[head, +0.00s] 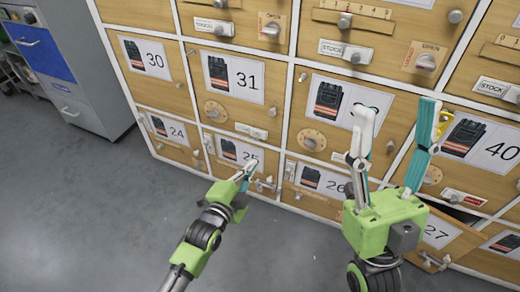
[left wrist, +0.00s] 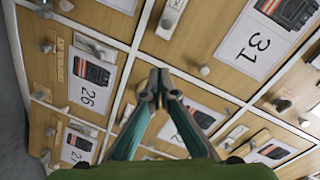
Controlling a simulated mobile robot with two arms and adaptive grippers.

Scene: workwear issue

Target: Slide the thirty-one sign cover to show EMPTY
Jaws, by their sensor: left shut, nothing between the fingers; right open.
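The 31 door (head: 200,88) has a black-and-orange device picture with the number 31. Its small white sign with a knob (head: 250,131) sits at the door's lower right; its word is too small to read. In the left wrist view, what looks like this sign (left wrist: 172,15) is at the top, beyond the fingertips. My left gripper (head: 246,172) is shut and empty, in front of the 25 door and below the sign, apart from it in the picture. Its closed tips (left wrist: 158,84) show in the left wrist view. My right gripper (head: 397,112) is open, in front of the doors at right.
The 27 door (head: 458,244) at lower right stands ajar. A grey cabinet (head: 75,95) is at left. The grey floor in front is clear.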

